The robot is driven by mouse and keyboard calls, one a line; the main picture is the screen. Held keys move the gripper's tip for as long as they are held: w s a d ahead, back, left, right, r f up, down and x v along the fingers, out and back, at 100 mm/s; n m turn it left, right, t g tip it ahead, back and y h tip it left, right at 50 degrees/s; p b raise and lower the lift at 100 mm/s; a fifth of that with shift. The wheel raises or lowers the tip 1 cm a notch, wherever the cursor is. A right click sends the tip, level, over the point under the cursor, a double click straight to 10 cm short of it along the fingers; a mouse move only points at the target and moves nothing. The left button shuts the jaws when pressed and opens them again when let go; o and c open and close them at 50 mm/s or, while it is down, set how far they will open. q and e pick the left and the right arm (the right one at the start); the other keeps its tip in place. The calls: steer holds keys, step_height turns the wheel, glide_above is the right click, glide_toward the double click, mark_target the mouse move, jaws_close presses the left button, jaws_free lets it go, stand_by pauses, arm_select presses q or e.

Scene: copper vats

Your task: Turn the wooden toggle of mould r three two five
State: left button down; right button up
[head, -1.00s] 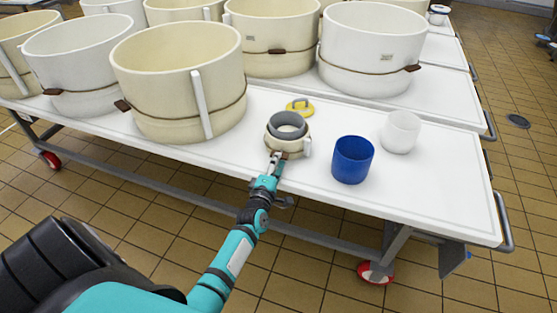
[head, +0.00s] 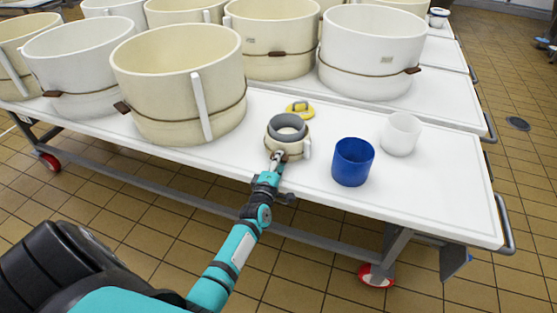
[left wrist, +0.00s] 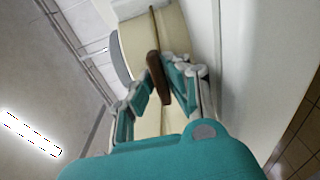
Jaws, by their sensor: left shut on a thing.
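The small cream mould (head: 297,153) stands near the front edge of the white table, with a grey ring (head: 287,132) in its top. Its label is not readable. In the left wrist view the mould's cream wall (left wrist: 138,42) carries a thin band. The brown wooden toggle (left wrist: 154,66) sits on that band and looks tilted in this view. My left gripper (left wrist: 160,88) has a finger on each side of the toggle and is shut on it. In the head view my left gripper (head: 277,157) is at the mould's front, mostly hiding the toggle. My right gripper is not in view.
A blue cup (head: 353,162) and a white cup (head: 401,135) stand right of the mould. A yellow object (head: 299,108) lies behind it. Large cream and white moulds (head: 180,85) fill the left and back. The table's right front corner (head: 465,220) is clear.

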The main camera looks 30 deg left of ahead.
arm_select(q)
steer(key=m+p, duration=0.3)
steer(key=m, duration=0.3)
steer(key=m+p, duration=0.2)
steer(key=m, duration=0.6)
steer(key=shift+m, duration=0.4)
steer(key=shift+m+p, duration=0.4)
steer(key=shift+m, duration=1.1)
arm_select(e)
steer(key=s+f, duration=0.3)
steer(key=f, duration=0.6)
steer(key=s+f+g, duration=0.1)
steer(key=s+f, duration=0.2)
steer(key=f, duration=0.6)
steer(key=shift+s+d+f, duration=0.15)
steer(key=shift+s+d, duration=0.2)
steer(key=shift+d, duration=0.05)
arm_select(q)
steer(key=c, duration=1.6)
jaws_free()
steer(key=shift+c, duration=0.2)
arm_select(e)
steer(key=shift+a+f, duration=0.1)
